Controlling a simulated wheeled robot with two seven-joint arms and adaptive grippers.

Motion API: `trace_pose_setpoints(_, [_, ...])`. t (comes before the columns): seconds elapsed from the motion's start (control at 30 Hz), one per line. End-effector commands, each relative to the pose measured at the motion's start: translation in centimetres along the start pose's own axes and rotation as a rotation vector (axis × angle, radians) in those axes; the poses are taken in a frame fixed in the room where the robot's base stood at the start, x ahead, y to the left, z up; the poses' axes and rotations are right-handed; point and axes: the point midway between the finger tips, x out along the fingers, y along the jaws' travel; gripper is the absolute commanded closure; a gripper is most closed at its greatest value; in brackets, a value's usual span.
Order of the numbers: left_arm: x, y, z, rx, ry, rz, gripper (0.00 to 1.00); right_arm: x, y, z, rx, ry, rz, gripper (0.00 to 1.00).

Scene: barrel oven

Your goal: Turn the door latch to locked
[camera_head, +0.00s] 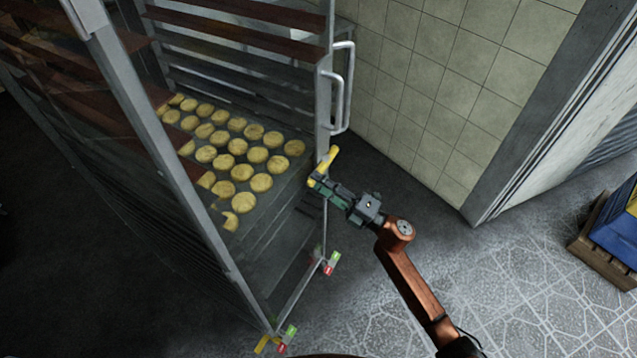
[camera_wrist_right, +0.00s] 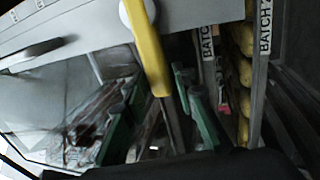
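The yellow door latch (camera_head: 327,160) is a short lever on the front edge of the tall metal rack. In the right wrist view the lever (camera_wrist_right: 148,45) hangs down from a round pale hub, slightly tilted. My right gripper (camera_head: 316,182) with green fingers is at the latch in the head view. In the right wrist view its fingers (camera_wrist_right: 158,95) are spread apart, with the lever's lower end in the gap between them. I cannot tell whether either finger touches the lever. My left gripper is not in view.
The rack holds a tray (camera_head: 270,193) with rows of round yellow pieces. A metal handle (camera_head: 342,95) stands out above the latch. A tiled wall (camera_head: 440,80) is behind. A blue crate (camera_head: 615,230) on a pallet is at the right. The floor at lower right is clear.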

Motion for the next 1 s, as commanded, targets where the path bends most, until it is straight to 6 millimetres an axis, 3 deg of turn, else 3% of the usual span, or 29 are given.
trace_pose_setpoints(0.2, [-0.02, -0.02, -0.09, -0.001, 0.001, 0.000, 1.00, 0.02, -0.02, 0.01, 0.000, 0.000, 0.000, 0.75])
trace_pose_setpoints(0.57, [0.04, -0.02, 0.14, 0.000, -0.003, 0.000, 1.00, -0.02, -0.02, 0.02, 0.001, -0.001, 0.000, 0.99])
trace_pose_setpoints(1.0, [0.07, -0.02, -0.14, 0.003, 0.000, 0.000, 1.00, 0.12, -0.07, -0.09, 0.000, -0.001, 0.000, 1.00])
